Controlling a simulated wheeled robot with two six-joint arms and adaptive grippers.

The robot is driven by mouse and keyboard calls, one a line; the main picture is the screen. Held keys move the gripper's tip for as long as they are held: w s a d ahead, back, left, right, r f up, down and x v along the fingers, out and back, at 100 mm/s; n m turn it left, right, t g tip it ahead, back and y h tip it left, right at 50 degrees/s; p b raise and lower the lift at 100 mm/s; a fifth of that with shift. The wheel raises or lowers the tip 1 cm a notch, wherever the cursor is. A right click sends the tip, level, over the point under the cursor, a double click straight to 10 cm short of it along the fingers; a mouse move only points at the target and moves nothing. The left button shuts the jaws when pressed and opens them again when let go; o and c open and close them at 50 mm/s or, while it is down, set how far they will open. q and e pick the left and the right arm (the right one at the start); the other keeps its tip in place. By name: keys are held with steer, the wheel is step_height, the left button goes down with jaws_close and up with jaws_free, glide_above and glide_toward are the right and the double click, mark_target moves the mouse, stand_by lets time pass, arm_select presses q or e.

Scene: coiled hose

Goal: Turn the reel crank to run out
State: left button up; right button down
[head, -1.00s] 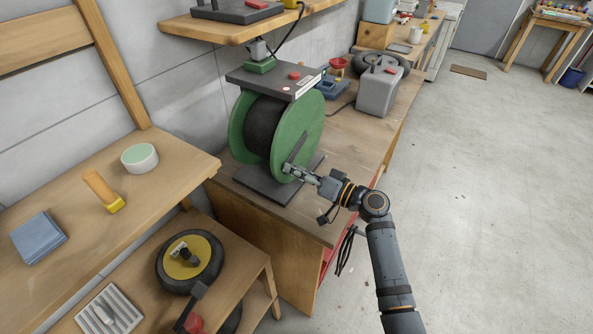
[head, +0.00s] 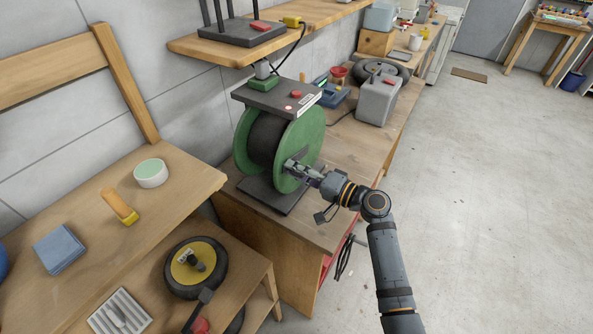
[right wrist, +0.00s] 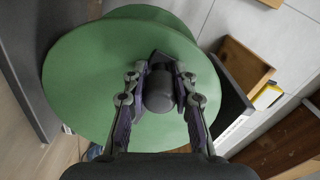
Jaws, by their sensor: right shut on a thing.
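The hose reel has green round side discs (head: 309,139) with a dark hose (head: 265,140) wound between them. It stands on a dark base plate on the wooden bench. My right gripper (head: 297,170) is at the disc's near face, shut on the crank handle. In the right wrist view the dark, rounded crank handle (right wrist: 158,92) sits between the two fingers of the gripper (right wrist: 159,100), in front of the green disc (right wrist: 85,85). The crank arm is mostly hidden behind the gripper in the head view.
A dark box with a red button (head: 275,97) sits above the reel, under a wooden shelf (head: 220,48). A grey canister (head: 377,102) stands behind on the bench (head: 345,150). A lower table with a yellow-hubbed wheel (head: 193,268) is front left. Open floor lies right.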

steer(key=shift+r, duration=0.15)
steer(key=c, duration=1)
jaws_free()
steer(key=shift+c, duration=0.2)
steer(key=v, duration=1.2)
